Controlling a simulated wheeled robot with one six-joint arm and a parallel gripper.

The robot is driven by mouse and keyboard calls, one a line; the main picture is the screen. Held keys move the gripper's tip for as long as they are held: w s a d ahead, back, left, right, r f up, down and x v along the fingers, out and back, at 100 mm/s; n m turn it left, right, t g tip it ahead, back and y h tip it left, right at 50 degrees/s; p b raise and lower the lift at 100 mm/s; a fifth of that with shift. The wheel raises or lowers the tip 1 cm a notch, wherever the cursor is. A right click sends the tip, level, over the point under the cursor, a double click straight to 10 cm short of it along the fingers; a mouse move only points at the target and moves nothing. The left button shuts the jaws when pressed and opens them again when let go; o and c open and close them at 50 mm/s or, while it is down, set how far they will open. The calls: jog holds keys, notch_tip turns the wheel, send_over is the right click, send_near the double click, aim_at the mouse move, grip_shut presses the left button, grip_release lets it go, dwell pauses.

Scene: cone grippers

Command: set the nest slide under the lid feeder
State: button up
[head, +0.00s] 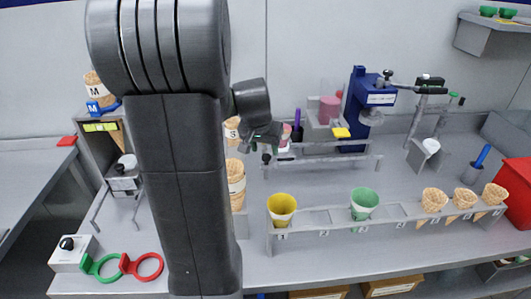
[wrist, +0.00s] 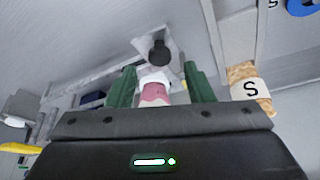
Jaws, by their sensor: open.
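My gripper (head: 266,142) is open above the left end of a grey railed track in the head view. In the wrist view its green fingers (wrist: 160,88) stand apart. A pink and white cup (wrist: 154,90) shows between them, and I cannot tell whether they touch it. A black knob (wrist: 159,52) on a grey plate, which looks like the nest slide, lies just beyond the fingertips. The knob also shows in the head view (head: 266,158), below my gripper. A grey unit with a pink cylinder (head: 329,110), perhaps the lid feeder, stands right of my gripper, behind the track.
A blue press (head: 357,105) stands right of the pink cylinder. In front, a rack (head: 328,218) holds a yellow cup (head: 282,208), a green cup (head: 364,202) and several cones. Cones marked S (wrist: 249,89) stand near my gripper. Green and red rings (head: 142,267) lie front left.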

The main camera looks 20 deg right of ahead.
aim_at(266, 156)
jog(key=shift+x, duration=1.8)
jog(key=shift+c, duration=0.5)
